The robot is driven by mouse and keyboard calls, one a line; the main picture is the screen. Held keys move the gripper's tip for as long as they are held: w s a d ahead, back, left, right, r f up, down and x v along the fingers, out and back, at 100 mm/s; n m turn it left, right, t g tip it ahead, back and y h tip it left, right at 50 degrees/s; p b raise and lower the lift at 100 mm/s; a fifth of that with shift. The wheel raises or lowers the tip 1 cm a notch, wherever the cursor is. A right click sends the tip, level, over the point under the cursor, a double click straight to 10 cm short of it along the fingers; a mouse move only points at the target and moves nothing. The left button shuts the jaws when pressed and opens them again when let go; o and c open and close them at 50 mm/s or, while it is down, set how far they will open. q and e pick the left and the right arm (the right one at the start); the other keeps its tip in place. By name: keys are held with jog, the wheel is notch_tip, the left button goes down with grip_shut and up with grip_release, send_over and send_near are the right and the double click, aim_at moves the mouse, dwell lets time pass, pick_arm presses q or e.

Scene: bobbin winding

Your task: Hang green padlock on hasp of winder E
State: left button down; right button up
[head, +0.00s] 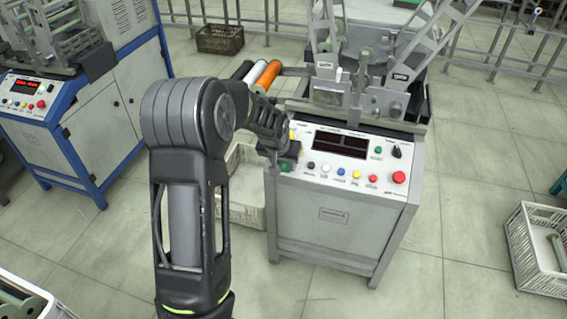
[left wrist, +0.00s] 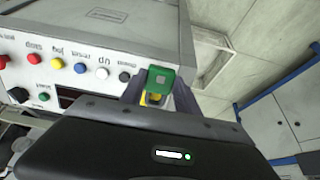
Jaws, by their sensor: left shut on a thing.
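My left gripper (head: 284,150) is at the left edge of the control panel on the grey winder (head: 325,222). In the left wrist view, its two dark fingers (left wrist: 159,90) are shut on a green padlock (left wrist: 160,77), with yellow showing just below the green part. In the head view the padlock (head: 289,165) is a small, partly hidden green patch beside the panel's left end. I cannot make out the hasp or a letter on this winder. I cannot tell whether the padlock touches the winder. My right gripper is not in view.
The winder's panel (head: 350,160) has several coloured buttons and a dark display. A white crate (head: 241,213) stands on the floor left of the winder. A blue-framed machine (head: 110,105) is at the left. Another white crate (head: 522,262) is at the right, with open floor between.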

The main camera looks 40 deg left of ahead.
pick_arm(q)
jog(key=shift+b+x, duration=0.75)
jog(key=shift+x, duration=0.25)
jog(key=shift+f, duration=0.15)
jog(key=shift+b+x, duration=0.85)
jog(key=shift+x, duration=0.1)
jog(key=shift+s+d+f, duration=0.1)
jog(key=shift+s+f, duration=0.25)
jog(key=shift+s, duration=0.1)
dwell(0.8)
jog(key=c, duration=0.8)
grip_release()
jog(key=shift+r, duration=0.1)
jog(key=shift+w, duration=0.1)
